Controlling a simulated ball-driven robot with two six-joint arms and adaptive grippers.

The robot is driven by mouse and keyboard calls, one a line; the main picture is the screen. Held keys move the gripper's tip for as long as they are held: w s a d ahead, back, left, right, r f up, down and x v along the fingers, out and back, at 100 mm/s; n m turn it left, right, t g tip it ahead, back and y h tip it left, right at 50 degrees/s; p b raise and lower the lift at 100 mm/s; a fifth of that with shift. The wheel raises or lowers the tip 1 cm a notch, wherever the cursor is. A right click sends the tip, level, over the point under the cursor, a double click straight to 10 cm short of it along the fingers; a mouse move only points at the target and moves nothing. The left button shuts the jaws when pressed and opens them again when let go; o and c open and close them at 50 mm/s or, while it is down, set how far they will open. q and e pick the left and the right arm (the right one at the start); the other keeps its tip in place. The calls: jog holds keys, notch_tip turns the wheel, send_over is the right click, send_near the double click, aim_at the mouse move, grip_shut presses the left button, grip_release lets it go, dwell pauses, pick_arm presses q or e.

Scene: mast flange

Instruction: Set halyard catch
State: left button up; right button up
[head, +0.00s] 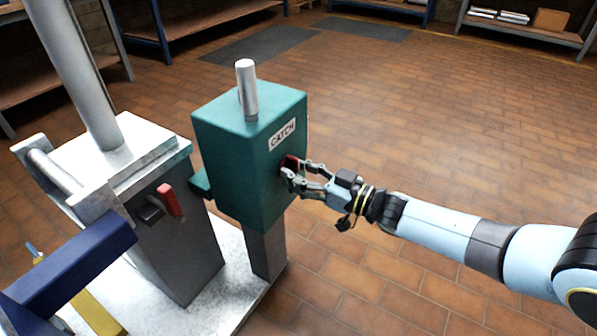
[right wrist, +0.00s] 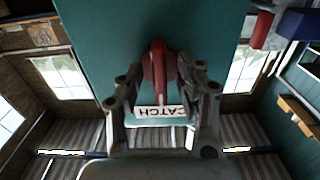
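The catch box (head: 230,150) is a teal block on a grey post, with a white CATCH label (head: 282,134) on its face. A red handle (head: 291,162) sits on that face below the label; in the right wrist view the red handle (right wrist: 159,70) is upright in the picture, between my fingers. My right gripper (head: 300,175) reaches in from the right. Its fingers (right wrist: 160,75) lie on both sides of the handle and appear to touch it. The fingers partly hide the handle in the head view. My left gripper is not in view.
A grey mast (head: 82,75) stands in a grey housing (head: 170,240) with a second red handle (head: 169,200). A silver pin (head: 246,90) rises from the box top. A blue beam (head: 75,262) is at lower left. The tiled floor at right is open; shelves line the back.

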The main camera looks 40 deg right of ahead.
jog(key=v, duration=1.2)
dwell(0.3)
